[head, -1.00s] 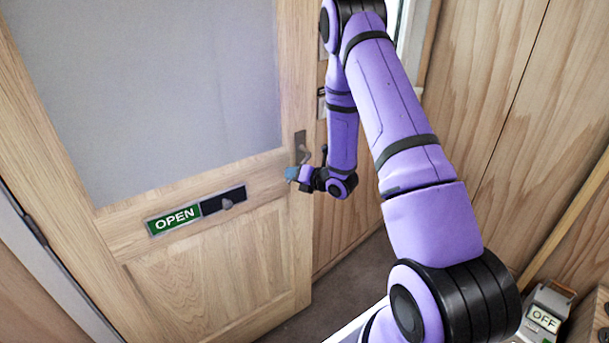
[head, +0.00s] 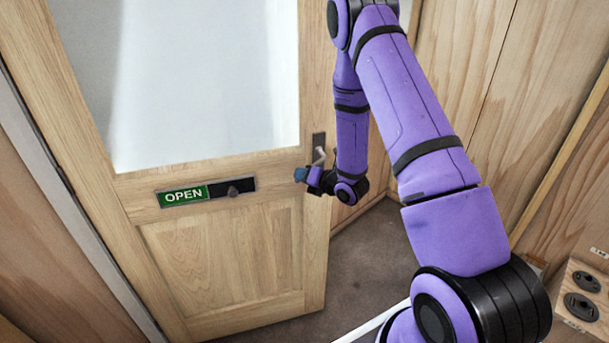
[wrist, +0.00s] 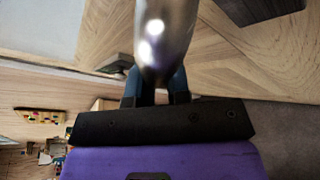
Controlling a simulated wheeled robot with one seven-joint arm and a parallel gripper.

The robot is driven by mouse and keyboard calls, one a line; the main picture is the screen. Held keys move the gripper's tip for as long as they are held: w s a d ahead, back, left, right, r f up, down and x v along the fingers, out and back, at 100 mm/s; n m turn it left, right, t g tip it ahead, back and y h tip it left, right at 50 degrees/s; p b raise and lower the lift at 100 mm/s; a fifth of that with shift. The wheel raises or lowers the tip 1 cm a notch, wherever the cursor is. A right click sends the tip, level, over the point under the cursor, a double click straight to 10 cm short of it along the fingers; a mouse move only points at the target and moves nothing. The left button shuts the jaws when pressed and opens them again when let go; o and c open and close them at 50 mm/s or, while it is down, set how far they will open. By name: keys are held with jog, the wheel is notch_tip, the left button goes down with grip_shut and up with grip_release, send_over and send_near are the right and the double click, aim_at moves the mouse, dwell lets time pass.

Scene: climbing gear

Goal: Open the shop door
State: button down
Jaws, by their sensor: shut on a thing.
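The shop door (head: 228,265) is pale wood with a large frosted pane (head: 195,80) and a lower wooden panel. Its metal lever handle (head: 319,155) sits on a dark plate near the door's right edge. My gripper (head: 301,175) is at this handle, with its blue fingertips shut on the lever. In the wrist view, the shiny handle (wrist: 165,40) runs between my blue fingers (wrist: 156,88) and hides part of the door behind it. I cannot tell how far the door stands ajar.
A green OPEN sign (head: 184,195) with a dark slider (head: 233,189) is on the door. Wooden walls (head: 460,60) stand to the right, with a socket panel (head: 582,300) at the lower right. Dark carpet (head: 365,260) is clear beside the door's right edge.

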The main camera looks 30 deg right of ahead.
jog(key=shift+d+f, duration=0.15)
jog(key=c, duration=1.1)
grip_release()
jog(key=v, duration=1.1)
